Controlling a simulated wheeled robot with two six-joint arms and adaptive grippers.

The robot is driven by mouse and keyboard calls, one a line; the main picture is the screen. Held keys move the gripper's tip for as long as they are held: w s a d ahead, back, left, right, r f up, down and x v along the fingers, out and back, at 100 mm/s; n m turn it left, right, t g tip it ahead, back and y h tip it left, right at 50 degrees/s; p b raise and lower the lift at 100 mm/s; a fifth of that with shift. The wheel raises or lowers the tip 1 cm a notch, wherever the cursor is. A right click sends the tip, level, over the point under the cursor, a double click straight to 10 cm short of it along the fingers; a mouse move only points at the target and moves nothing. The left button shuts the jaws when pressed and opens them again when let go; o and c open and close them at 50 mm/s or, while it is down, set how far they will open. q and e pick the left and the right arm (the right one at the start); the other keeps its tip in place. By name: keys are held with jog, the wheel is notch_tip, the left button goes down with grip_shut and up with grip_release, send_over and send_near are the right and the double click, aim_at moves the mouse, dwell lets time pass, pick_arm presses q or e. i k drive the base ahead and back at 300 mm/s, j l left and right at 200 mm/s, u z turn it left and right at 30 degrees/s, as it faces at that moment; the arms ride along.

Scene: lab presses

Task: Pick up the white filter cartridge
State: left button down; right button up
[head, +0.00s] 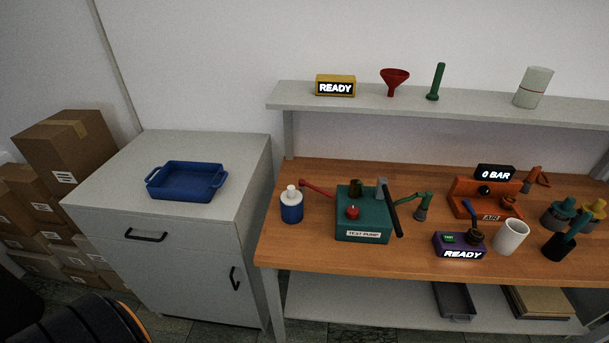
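A white cylinder with a thin red line around it (533,87), which looks like the filter cartridge, stands near the right of the shelf above the bench, leaning slightly in the picture. A white open-topped cup (510,236) stands on the bench below, beside the purple box marked READY (460,246). A black and orange part of my own body shows at the lower left corner. Neither gripper shows, so their distance to the cylinder cannot be seen.
The shelf (480,105) also carries a yellow READY sign (335,85), a red funnel (395,81) and a green stick (436,82). The bench holds a green test pump (363,214) and an orange press (483,199). A blue tray (187,181) sits on the grey cabinet.

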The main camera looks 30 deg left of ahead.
aim_at(291, 197)
jog(key=u, duration=1.05)
